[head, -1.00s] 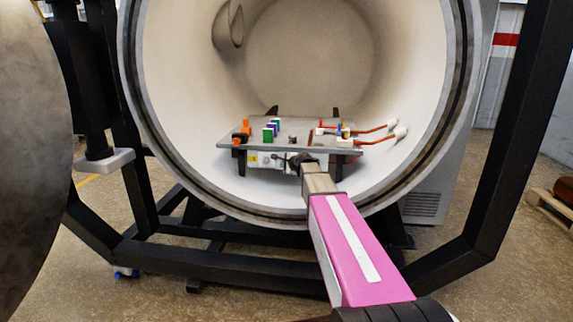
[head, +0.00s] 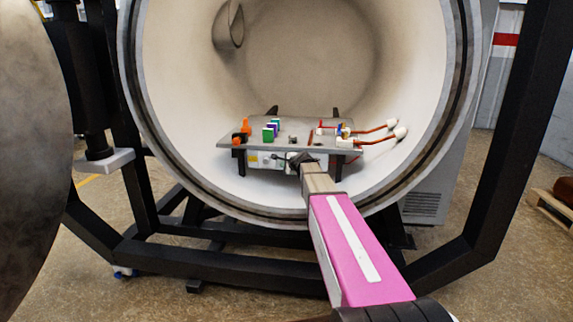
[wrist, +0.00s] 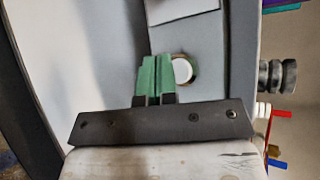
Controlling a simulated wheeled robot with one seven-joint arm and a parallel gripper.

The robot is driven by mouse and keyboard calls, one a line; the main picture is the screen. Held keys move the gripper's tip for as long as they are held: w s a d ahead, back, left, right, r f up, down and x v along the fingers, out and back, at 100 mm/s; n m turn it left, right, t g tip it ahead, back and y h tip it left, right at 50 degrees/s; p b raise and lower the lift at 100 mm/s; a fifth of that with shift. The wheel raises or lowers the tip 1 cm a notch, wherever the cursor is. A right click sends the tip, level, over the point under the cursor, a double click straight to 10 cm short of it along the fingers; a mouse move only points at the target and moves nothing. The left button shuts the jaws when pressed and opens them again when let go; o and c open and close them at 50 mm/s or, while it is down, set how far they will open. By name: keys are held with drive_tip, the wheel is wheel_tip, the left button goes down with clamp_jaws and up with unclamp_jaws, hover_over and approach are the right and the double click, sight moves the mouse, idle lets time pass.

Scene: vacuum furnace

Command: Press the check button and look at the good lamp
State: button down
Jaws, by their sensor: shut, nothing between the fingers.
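My gripper (wrist: 157,62) has green fingertips, closed together and empty in the wrist view. They are beside a round white piece (wrist: 182,71) in a bronze-coloured ring on a grey panel. I cannot tell whether this is the check button or a lamp, or whether the fingertips touch the panel. In the head view my gripper (head: 299,159) is at the front edge of the plate inside the furnace, in front of a pale box (head: 263,160) under the plate. No lit good lamp can be made out.
Black frame bars (head: 495,150) stand in front, and a dark ribbed post (wrist: 277,77) is right of the fingers.

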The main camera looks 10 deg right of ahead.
drive_tip(key=shift+w, duration=0.1)
drive_tip(key=shift+w+d, duration=0.1)
drive_tip(key=shift+w, duration=0.2)
drive_tip(key=shift+w+d, duration=0.15)
drive_tip(key=shift+w, duration=0.2)
idle(0.8)
drive_tip(key=shift+s, duration=0.1)
drive_tip(key=shift+s+a, duration=0.25)
drive_tip(key=shift+s, duration=0.4)
drive_tip(key=s, duration=0.1)
drive_tip(key=s+a, duration=0.1)
drive_tip(key=s, duration=0.2)
drive_tip(key=shift+s+a, duration=0.3)
drive_tip(key=shift+s, duration=0.1)
idle(0.3)
idle(0.4)
